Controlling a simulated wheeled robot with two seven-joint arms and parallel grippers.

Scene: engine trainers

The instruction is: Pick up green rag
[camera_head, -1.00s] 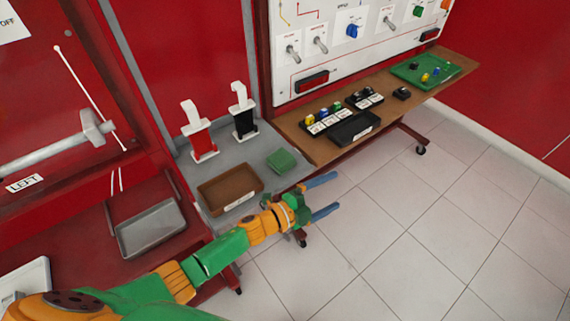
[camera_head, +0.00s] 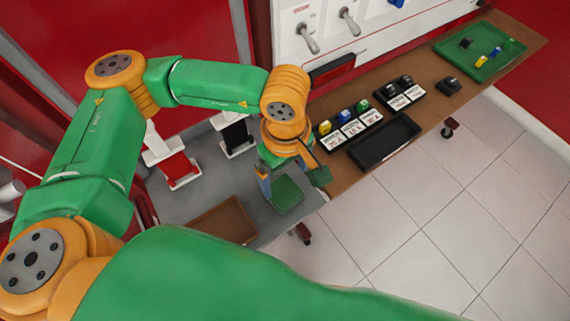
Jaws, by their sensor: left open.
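The green rag (camera_head: 286,194) lies folded as a small square pad on the grey bench top (camera_head: 187,203), near its front right corner. My left gripper (camera_head: 294,182) is over the rag, pointing down, with its fingers spread at the left and right of the rag. It is open, with nothing held between the fingers. Whether the fingertips touch the bench cannot be told. The right gripper is not in view.
A brown tray (camera_head: 222,221) is left of the rag, partly hidden by my arm. Red (camera_head: 181,170) and black (camera_head: 236,137) holders with white tops stand behind. A wooden shelf (camera_head: 348,176) at right carries a black tray (camera_head: 385,141) and labelled fuse blocks. Floor is clear in front.

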